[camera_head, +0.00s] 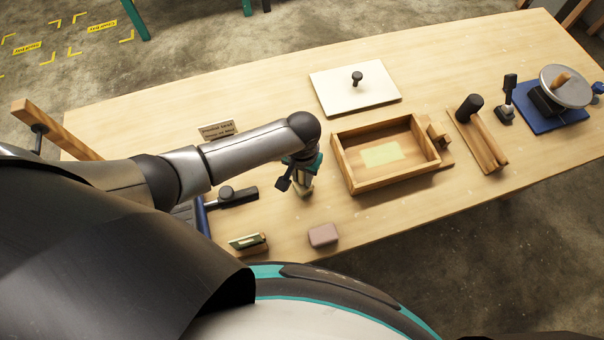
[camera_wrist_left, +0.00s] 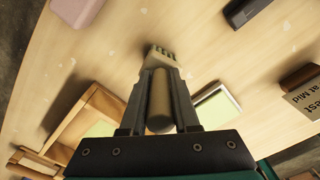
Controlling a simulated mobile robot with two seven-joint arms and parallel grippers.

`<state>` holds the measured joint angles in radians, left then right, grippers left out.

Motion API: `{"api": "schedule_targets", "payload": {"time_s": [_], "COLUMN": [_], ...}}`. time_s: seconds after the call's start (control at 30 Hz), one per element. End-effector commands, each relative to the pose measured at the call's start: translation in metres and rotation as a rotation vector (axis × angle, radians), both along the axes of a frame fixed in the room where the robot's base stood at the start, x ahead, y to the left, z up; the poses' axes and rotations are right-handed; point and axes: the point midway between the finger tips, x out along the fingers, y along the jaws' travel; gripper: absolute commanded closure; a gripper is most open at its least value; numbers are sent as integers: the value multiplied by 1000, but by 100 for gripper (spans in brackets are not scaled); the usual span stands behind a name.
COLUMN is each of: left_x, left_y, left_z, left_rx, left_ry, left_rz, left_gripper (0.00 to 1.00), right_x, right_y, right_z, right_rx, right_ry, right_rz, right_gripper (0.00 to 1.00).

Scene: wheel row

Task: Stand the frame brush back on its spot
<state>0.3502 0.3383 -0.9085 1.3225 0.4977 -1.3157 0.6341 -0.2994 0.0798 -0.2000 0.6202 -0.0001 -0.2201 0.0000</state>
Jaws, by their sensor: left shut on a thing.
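My left gripper (camera_head: 302,180) is over the middle of the table, just left of the wooden tray. It is shut on the brush (camera_wrist_left: 160,100), whose round wooden handle lies between the fingers in the left wrist view. The brush's pale head (camera_wrist_left: 161,56) sticks out beyond the fingertips, pointing at the tabletop. The brush's lower end (camera_head: 302,191) shows under the gripper in the head view. I cannot tell whether it touches the table. A pale green patch (camera_head: 382,154) lies on the floor of the tray. My right gripper is not in view.
The wooden tray (camera_head: 345,173) stands close right of the gripper. A white board with a black knob (camera_head: 335,93) lies behind it. A pink block (camera_head: 323,235), a small green-faced wooden block (camera_head: 247,242) and a sign (camera_head: 216,130) are nearby. The table's far left is clear.

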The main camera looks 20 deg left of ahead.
Motion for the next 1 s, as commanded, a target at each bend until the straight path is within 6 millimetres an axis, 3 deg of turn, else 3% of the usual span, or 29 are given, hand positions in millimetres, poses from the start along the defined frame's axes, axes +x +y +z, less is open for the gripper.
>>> {"api": "schedule_targets", "payload": {"time_s": [0.37,0.4,0.7,1.0], "left_x": [0,0,0,0], "left_y": [0,0,0,0], "left_z": [-5,-5,-5,-4], "left_rx": [-1,-1,0,1], "left_ry": [-1,-1,0,0], "left_rz": [-1,0,0,0], "left_gripper": [100,68,36,36], "right_x": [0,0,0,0], "right_y": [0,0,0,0], "right_z": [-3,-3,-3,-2], "right_rx": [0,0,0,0], "right_ry": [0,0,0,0], "right_rz": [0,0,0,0], "right_gripper": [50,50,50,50]}}
